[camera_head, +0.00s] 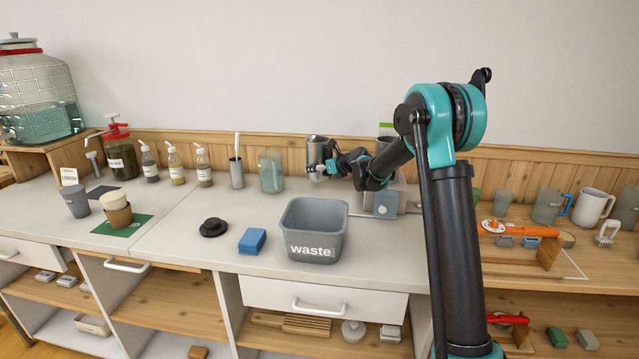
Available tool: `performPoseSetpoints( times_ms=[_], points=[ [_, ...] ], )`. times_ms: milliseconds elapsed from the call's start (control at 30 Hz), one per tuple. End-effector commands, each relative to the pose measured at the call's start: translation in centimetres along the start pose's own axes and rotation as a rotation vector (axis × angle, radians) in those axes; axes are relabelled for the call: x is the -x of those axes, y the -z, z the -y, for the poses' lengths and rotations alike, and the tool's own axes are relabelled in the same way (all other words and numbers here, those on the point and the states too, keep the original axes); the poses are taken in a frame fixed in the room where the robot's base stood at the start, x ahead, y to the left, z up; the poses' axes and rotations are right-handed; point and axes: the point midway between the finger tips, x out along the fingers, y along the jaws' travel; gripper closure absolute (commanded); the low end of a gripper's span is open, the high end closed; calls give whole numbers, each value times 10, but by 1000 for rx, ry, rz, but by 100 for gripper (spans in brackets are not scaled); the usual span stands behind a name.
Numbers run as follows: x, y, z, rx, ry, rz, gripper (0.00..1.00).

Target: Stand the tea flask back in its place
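A steel cylinder (316,149), which looks like the tea flask, is upright at the back of the counter, behind the grey waste bin. My gripper (318,170) reaches in from the right, with its fingers at the lower part of the cylinder, and appears shut on it. I cannot tell whether its base touches the counter. A second metal cylinder (387,145) shows partly behind my arm, above a grey box-like stand (385,205). No label marks the flask's place.
The waste bin (314,231) stands in front of my gripper. A blue sponge (252,241) and black lid (213,227) lie left of it. A glass jar (271,172), a steel cup (236,173) and bottles line the back. Mugs (592,206) stand at right.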

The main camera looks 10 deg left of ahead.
Motion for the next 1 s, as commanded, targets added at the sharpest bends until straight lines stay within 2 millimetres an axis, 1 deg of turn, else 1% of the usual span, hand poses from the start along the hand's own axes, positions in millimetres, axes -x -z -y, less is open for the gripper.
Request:
performPoseSetpoints(
  times_ms=[33, 100, 367, 600, 967, 1000],
  points=[
    [-3, 8, 0, 0, 0, 1, 83],
    [-7, 16, 0, 0, 0, 1, 83],
    [-13, 32, 0, 0, 0, 0, 83],
    [-24, 58, 0, 0, 0, 1, 83],
    [-25, 62, 0, 0, 0, 1, 83],
    [-25, 62, 0, 0, 0, 0, 19]
  ],
)
